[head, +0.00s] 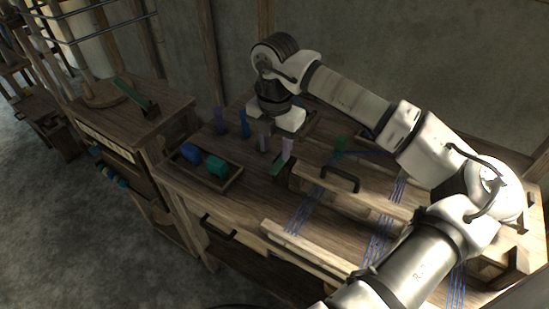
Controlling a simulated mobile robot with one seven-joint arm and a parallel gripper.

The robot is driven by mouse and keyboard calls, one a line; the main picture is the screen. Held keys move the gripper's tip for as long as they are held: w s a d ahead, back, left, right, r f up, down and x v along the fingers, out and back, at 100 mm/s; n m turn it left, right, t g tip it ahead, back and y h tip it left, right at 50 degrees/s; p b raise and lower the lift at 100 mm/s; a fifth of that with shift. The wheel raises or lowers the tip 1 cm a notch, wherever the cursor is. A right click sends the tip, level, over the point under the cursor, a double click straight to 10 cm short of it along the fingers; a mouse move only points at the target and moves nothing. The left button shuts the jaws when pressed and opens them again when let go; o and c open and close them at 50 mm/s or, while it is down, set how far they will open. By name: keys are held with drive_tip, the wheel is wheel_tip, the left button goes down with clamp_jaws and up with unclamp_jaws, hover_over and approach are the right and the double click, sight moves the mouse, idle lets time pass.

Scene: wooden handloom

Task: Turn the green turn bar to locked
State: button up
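The green turn bar (131,93) is a long dark green bar on top of the wooden side cabinet at the left. It lies slantwise, with a dark piece at its near end. I cannot tell from this view whether it is at its locked position. My gripper (276,147) is well to the right of the bar, pointing down over the loom table. Its two fingers are apart, and I see nothing held between them.
A small tray (235,184) holds a blue piece (190,154) and a teal block (217,166). A beam with a dark handle (341,177) crosses the blue threads (300,212).

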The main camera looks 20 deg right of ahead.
sight(275, 168)
wheel_tip(275, 168, down, 6)
drive_tip(key=shift+r+p, duration=0.1)
drive_tip(key=shift+p, duration=0.35)
drive_tip(key=shift+c, duration=0.4)
clamp_jaws()
